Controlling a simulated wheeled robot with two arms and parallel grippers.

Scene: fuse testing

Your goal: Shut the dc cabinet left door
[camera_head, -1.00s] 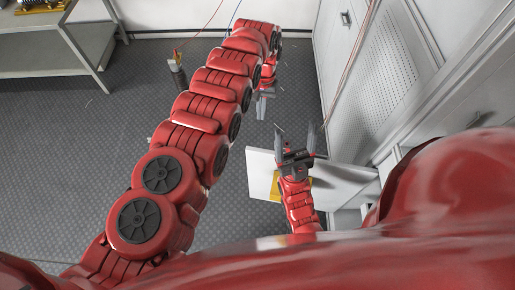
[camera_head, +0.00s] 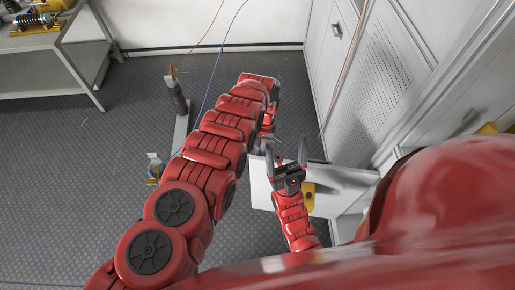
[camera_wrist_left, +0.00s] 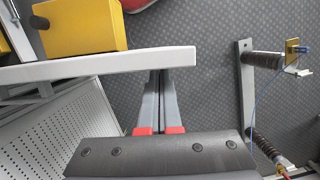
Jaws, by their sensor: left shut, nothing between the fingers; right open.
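A white panel (camera_head: 340,183), seemingly the open left door of the dc cabinet, sticks out leftward from the cabinet. A yellow block (camera_head: 308,196) is at its near face. In the left wrist view the white panel (camera_wrist_left: 130,63) shows edge-on, with the yellow block (camera_wrist_left: 85,28) beside it. My left gripper (camera_head: 262,151) reaches in from the far side, mostly hidden behind its arm. The left wrist view shows its fingers (camera_wrist_left: 161,80) shut and empty, tips at the panel's free end; contact is unclear. My right gripper (camera_head: 288,152) is open and empty in front of the panel.
The grey-white cabinet (camera_head: 350,75) with perforated panels stands at the right. A stand with brown insulators (camera_head: 178,100) is on the floor left of my left arm, with thin wires rising nearby. A workbench (camera_head: 55,60) is at the far left. Open floor lies left.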

